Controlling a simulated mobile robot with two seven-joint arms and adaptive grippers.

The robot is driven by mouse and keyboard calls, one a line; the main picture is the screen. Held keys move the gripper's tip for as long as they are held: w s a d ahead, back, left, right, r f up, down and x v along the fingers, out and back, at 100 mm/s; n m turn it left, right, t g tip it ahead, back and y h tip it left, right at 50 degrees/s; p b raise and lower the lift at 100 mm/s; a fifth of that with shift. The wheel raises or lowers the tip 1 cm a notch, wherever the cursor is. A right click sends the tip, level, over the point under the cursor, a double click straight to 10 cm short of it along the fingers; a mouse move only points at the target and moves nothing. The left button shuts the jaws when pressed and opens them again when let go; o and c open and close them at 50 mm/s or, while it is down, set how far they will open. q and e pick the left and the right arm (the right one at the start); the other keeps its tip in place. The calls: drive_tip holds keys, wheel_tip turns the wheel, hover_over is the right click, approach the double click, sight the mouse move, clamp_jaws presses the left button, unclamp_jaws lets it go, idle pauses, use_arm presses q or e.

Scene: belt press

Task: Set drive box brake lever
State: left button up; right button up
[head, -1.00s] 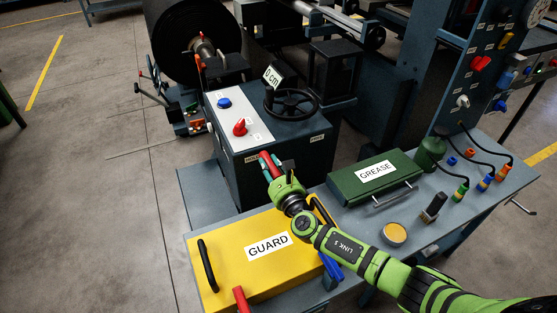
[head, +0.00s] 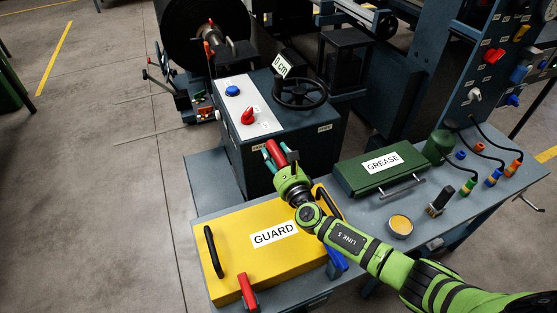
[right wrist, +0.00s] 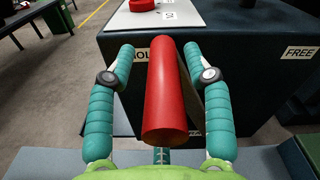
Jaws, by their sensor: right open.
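The drive box (head: 292,150) is a dark blue block with a black handwheel (head: 300,92) on top. Its brake lever has a red cylindrical handle (head: 276,153), which also fills the middle of the right wrist view (right wrist: 168,95). The handle is by the partly hidden HOLD label (right wrist: 142,54); the FREE label (right wrist: 300,53) is at the right of the same face. My right gripper (right wrist: 160,52) is open, with one teal finger on each side of the handle and gaps visible on both sides. My left gripper is not in view.
A yellow GUARD cover (head: 230,255) with black handles lies in front on the bench. A red knob (head: 248,116) and blue button (head: 232,90) are on the box top.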

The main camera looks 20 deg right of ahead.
drive_tip(key=s, duration=0.4)
drive_tip(key=s+d, duration=0.1)
drive_tip(key=s, duration=0.6)
drive_tip(key=shift+s+d, duration=0.3)
drive_tip(key=shift+s, duration=0.1)
